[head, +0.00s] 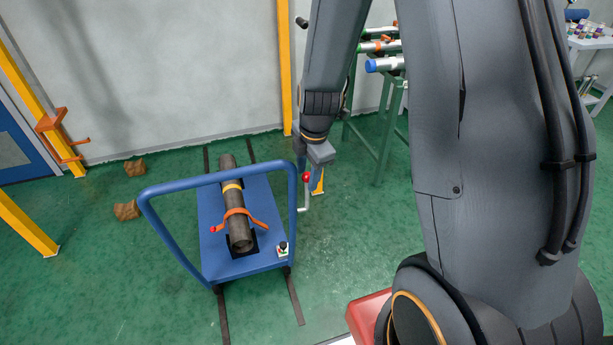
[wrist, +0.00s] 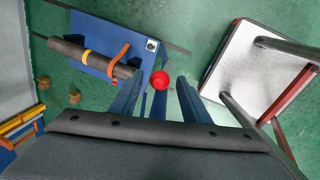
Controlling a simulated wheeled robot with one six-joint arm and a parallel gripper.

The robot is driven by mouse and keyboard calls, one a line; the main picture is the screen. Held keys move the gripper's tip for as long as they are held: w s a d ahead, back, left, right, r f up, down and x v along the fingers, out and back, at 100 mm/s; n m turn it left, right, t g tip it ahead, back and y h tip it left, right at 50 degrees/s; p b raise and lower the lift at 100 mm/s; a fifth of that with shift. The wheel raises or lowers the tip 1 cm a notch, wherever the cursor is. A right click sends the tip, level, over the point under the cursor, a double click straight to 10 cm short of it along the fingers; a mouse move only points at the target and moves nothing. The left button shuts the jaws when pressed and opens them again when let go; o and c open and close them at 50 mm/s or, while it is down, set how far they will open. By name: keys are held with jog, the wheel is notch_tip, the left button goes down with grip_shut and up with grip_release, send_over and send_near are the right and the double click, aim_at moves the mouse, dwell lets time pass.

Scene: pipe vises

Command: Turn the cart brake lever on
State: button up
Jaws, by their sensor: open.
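The blue cart (head: 262,196) stands on the green floor left of my arm in the head view. Its brake lever has a red ball knob (head: 306,177) on a pale bent rod, beside the right leg of the blue push handle (head: 222,168). My gripper (head: 314,168) is at the knob, pointing down, and partly hides the lever top. In the wrist view the red knob (wrist: 160,80) shows between the open fingers of my gripper (wrist: 158,92). I cannot tell whether a finger touches it. The lever's rod is hidden behind the knob there.
A dark pipe (head: 237,214) lies on the cart under an orange strap (head: 238,212). A small black knob on a white plate (head: 283,249) sits at the deck corner. A green pipe rack (head: 375,125) and a yellow post (head: 285,70) stand behind.

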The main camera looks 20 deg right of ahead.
jog(key=shift+w+f, duration=0.2)
jog(key=shift+f, duration=0.65)
grip_shut()
